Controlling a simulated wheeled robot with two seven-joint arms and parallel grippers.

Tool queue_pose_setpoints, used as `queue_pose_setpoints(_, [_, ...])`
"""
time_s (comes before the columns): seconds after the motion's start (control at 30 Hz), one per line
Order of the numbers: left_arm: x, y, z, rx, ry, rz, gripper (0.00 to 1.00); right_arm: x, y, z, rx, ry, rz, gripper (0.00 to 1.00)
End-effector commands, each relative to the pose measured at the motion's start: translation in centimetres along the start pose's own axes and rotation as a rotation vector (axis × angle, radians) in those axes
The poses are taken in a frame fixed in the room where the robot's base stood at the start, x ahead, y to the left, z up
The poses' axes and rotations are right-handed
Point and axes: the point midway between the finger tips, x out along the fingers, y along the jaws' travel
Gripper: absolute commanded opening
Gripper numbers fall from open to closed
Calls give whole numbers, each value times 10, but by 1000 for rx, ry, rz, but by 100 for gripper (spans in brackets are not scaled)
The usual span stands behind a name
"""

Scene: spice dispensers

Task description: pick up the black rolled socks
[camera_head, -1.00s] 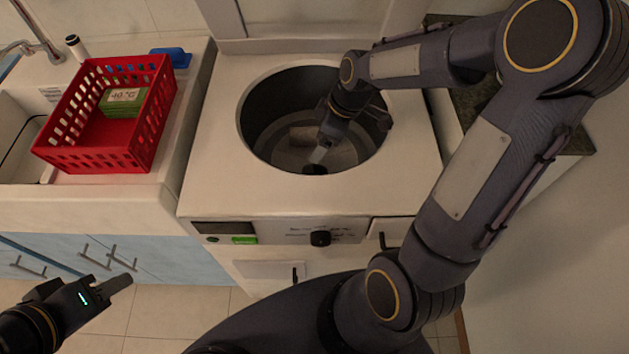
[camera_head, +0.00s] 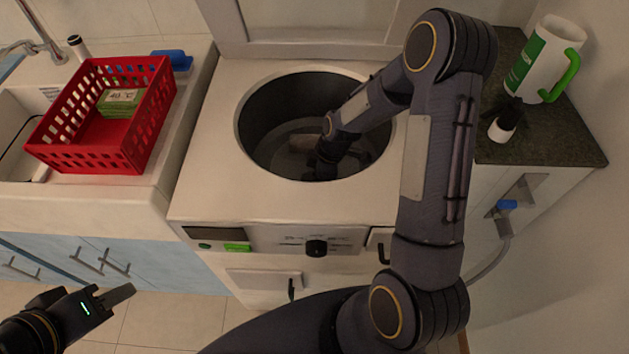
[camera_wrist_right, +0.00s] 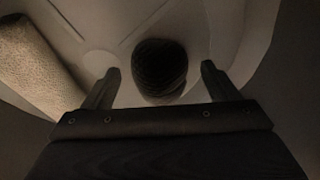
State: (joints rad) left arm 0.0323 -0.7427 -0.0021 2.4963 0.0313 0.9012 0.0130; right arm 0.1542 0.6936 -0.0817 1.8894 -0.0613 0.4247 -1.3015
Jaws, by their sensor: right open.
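The black rolled socks (camera_wrist_right: 160,72) show in the right wrist view as a dark ribbed bundle inside the washer drum. My right gripper (camera_wrist_right: 159,67) is open, with one finger on each side of the socks in the picture and no visible contact. In the head view my right arm reaches down into the open washer (camera_head: 205,185), and its forearm and wrist hide most of the right gripper and the socks. My left gripper (camera_head: 117,297) is at the lower left, in front of the cabinets, away from the washer; its finger opening cannot be made out.
A beige rolled cloth (camera_wrist_right: 35,62) lies in the drum left of the socks; the drum wall curves close around. A red basket (camera_head: 90,160) holding a green box (camera_head: 120,103) stands by the sink. A white jug (camera_head: 541,57) and a small bottle (camera_head: 503,126) stand on the right counter.

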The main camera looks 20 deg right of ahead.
Motion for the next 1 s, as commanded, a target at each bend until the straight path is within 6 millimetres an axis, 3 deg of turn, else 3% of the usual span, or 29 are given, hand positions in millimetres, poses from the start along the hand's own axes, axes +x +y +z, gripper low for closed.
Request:
queue_pose_setpoints(0.1, [0,0,0,0,0,0,36,9,0,0,1,0,0,81])
queue_pose_setpoints(0.33, [0,0,0,0,0,0,36,10,0,0,1,0,1,81])
queue_pose_setpoints(0.7, [0,0,0,0,0,0,36,10,0,0,1,0,1,33])
queue_pose_setpoints(1.0, [0,0,0,0,0,0,36,8,0,-1,1,1,1,32])
